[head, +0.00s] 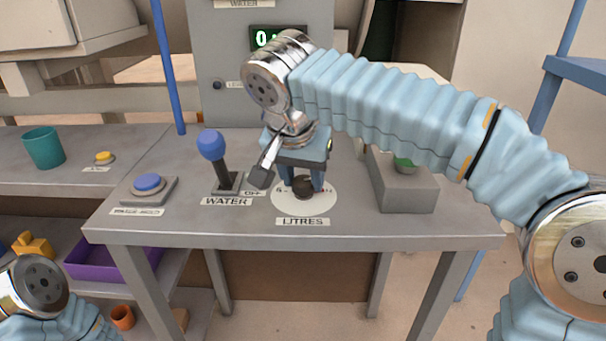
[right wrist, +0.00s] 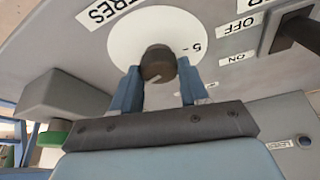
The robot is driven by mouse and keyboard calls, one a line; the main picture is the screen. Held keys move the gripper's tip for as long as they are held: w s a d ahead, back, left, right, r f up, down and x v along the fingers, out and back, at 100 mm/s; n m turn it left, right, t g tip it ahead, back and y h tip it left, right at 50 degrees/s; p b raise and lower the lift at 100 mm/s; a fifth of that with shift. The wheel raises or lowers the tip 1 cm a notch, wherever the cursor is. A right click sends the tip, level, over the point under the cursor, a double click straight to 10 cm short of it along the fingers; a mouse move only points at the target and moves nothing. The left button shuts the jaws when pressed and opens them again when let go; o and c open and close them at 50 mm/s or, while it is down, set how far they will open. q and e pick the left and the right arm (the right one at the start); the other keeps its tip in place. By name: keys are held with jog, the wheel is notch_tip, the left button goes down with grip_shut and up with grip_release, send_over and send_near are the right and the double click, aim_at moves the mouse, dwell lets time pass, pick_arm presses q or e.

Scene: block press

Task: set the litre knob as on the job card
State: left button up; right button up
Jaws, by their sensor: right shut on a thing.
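The litre knob (head: 302,187) is a dark round knob on a white dial (head: 291,206) above the LITRES label (head: 302,222). My right gripper (head: 302,180) reaches down from behind, with its two blue fingers on either side of the knob. In the right wrist view the knob (right wrist: 158,64) sits between the fingertips (right wrist: 158,72), and a pale mark shows on its lower edge. A "5" shows on the dial (right wrist: 187,28); other numbers are hidden or too small to read. The job card cannot be made out. My left gripper is out of view.
A blue-topped WATER lever (head: 212,150) and a blue button (head: 148,183) stand left of the dial. A grey box with a green button (head: 404,163) stands right. Behind is a panel with a green display (head: 272,39), partly hidden by my right arm.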

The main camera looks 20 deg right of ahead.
dwell(0.3)
jog(key=o, duration=1)
jog(key=v, duration=1.3)
jog(key=shift+a+r, duration=0.1)
jog(key=shift+r, duration=0.3)
